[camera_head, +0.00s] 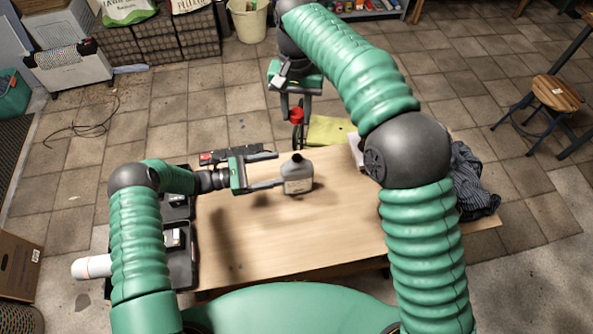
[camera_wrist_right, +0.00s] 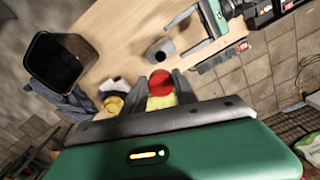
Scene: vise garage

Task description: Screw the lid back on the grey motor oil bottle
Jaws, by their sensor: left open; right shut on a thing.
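The grey motor oil bottle (camera_head: 298,185) stands upright on the wooden table with its dark neck uncovered. It also shows in the right wrist view (camera_wrist_right: 156,53). My left gripper (camera_head: 279,184) is open, low and level at the bottle's left side. In the right wrist view its two fingers (camera_wrist_right: 184,32) point toward the bottle; whether they touch it I cannot tell. My right gripper (camera_head: 296,106) points down beyond the bottle, near the table's far edge, shut on the red lid (camera_head: 297,117). The lid is raised and apart from the bottle; it also shows in the wrist view (camera_wrist_right: 161,82).
A yellow-green flat item (camera_head: 328,130) lies by the table's far edge. Dark cases (camera_head: 181,240) line the left side. A dark striped cloth (camera_head: 470,178) lies at the right. A black bin (camera_wrist_right: 62,62) shows in the wrist view. The table's front (camera_head: 300,240) is clear.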

